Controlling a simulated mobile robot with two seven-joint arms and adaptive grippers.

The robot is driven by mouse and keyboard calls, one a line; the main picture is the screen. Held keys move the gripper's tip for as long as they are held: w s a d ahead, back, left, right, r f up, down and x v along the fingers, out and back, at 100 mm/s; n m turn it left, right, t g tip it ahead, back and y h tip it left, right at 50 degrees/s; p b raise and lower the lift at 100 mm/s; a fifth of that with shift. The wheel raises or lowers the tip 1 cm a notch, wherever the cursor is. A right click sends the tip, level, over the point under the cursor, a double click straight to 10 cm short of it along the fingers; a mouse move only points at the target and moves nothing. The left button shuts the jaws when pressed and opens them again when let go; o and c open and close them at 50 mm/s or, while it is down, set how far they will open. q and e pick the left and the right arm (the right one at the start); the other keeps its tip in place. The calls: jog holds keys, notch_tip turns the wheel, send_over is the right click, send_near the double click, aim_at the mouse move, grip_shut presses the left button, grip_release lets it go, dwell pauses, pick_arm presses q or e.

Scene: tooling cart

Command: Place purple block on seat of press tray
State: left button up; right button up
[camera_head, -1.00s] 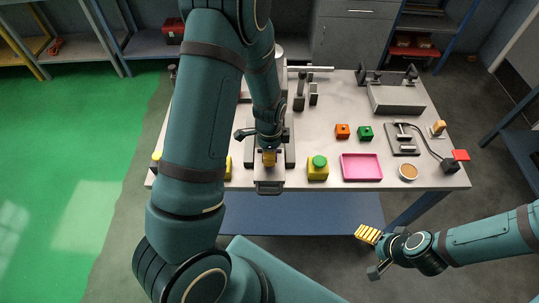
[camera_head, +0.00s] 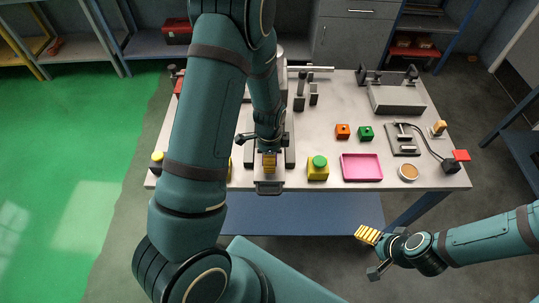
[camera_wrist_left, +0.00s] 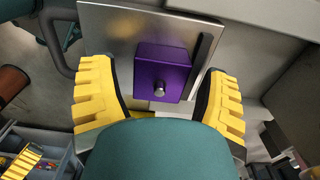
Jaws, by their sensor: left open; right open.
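The purple block (camera_wrist_left: 163,70), with a round metal knob on its face, shows in the left wrist view. It appears to rest on the bare metal plate of the press tray (camera_wrist_left: 110,22), beside a dark bar. My left gripper (camera_wrist_left: 160,108) is open, with its yellow fingers apart on either side of the block and clear of it. In the head view my left gripper (camera_head: 269,163) is over the press tray (camera_head: 269,187), and the block is hidden there. My right gripper (camera_head: 373,253) is open and empty in front of the table.
A yellow box with a green button (camera_head: 318,168) and a pink tray (camera_head: 361,167) stand right of the press. Orange (camera_head: 342,131) and green (camera_head: 365,132) blocks lie behind them. A grey fixture (camera_head: 396,97) is at the back right. Bare tabletop lies between these things.

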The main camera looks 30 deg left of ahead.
pick_arm(q)
notch_tip(320, 180, up, 12)
jog(key=shift+p, duration=0.35)
pick_arm(e)
jog(key=shift+r, duration=0.55)
